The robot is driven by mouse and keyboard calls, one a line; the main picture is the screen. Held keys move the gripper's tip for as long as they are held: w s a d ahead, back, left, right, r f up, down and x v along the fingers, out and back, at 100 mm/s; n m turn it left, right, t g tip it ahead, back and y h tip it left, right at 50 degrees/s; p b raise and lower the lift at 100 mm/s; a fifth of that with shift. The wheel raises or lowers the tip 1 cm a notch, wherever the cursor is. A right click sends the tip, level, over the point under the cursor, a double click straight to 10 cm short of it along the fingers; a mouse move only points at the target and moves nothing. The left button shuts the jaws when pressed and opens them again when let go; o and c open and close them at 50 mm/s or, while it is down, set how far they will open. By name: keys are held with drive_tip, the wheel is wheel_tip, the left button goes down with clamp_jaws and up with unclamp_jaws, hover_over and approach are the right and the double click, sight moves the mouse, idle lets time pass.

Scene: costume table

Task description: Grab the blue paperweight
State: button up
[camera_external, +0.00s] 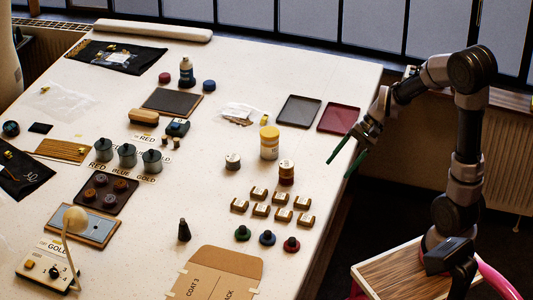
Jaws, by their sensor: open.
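The blue paperweight (267,238) appears to be the round blue disc with a dark knob near the table's front right. It stands between a like green disc (243,234) on its left and a red one (291,244) on its right, with small gaps. My gripper (338,169) has two green fingers, spread apart with nothing between them. It is at the table's right edge, above and to the right of the blue paperweight and well apart from it.
Several small tan blocks (261,210) stand just behind the discs. A cardboard folder (213,275) lies in front. A yellow-lidded jar (269,143), a dark red tray (341,118) and a grey tray (298,111) are farther back. Table right of the blocks is clear.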

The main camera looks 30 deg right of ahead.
drive_tip(key=w+a+f+m+g+y, duration=0.1)
drive_tip(key=w+a+f+m+y, duration=0.35)
drive_tip(key=a+f, duration=0.5)
drive_tip(key=m+t, duration=0.1)
drive_tip(key=m, duration=0.4)
approach(268, 232)
drive_tip(key=x, duration=0.2)
drive_tip(key=f+x, duration=0.1)
drive_tip(key=x, duration=0.1)
drive_tip(key=shift+s, duration=0.2)
drive_tip(key=shift+w+x, duration=0.2)
drive_tip(key=shift+x, duration=2.85)
clamp_jaws()
